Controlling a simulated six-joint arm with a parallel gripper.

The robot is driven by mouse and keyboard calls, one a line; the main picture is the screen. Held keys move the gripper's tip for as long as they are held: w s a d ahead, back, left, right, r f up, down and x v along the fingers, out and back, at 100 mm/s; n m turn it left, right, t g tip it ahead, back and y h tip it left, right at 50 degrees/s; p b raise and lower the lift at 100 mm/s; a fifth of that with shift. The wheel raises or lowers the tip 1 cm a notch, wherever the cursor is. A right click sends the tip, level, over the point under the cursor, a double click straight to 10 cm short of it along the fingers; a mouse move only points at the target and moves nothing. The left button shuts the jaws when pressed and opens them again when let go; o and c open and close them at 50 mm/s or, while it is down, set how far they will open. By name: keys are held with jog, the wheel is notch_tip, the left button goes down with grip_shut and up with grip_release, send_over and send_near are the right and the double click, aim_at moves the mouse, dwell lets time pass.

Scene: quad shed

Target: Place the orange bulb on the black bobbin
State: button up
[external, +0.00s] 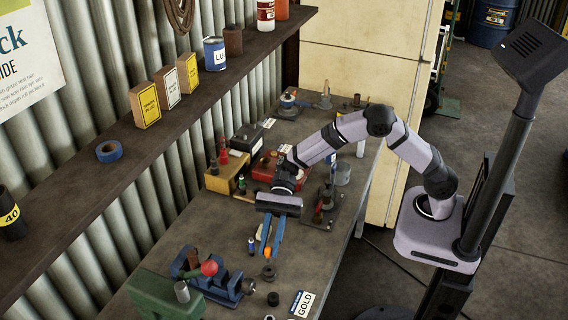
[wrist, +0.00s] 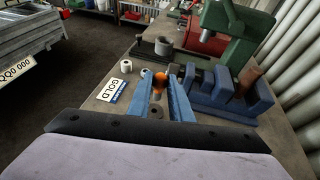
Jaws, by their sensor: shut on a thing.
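My gripper (external: 268,250) has long blue fingers and points down over the bench. It is shut on the orange bulb (external: 268,253), which sits at the fingertips; the bulb also shows in the wrist view (wrist: 160,80). In the external view a dark spool-like piece, seemingly the black bobbin (external: 269,271), stands on the bench just in front of and below the bulb. The bulb appears apart from it, though the gap is hard to judge. In the wrist view the fingers partly hide the bench around the bulb.
A blue vise (external: 215,278) and a green machine (external: 165,294) stand left of the bobbin. A short black cylinder (external: 273,299) and a GOLD label (external: 302,304) lie nearer the camera. A red box (external: 275,172) and other parts crowd the bench behind my gripper.

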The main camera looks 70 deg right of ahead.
aim_at(270, 253)
jog(key=shift+f+p, duration=0.4)
jog(key=shift+f, duration=1.55)
jog(key=shift+f, duration=0.15)
jog(key=o, duration=0.8)
jog(key=shift+d, duration=0.1)
jog(key=b+v, duration=0.3)
jog(key=v, duration=0.9)
jog(key=shift+r, duration=0.2)
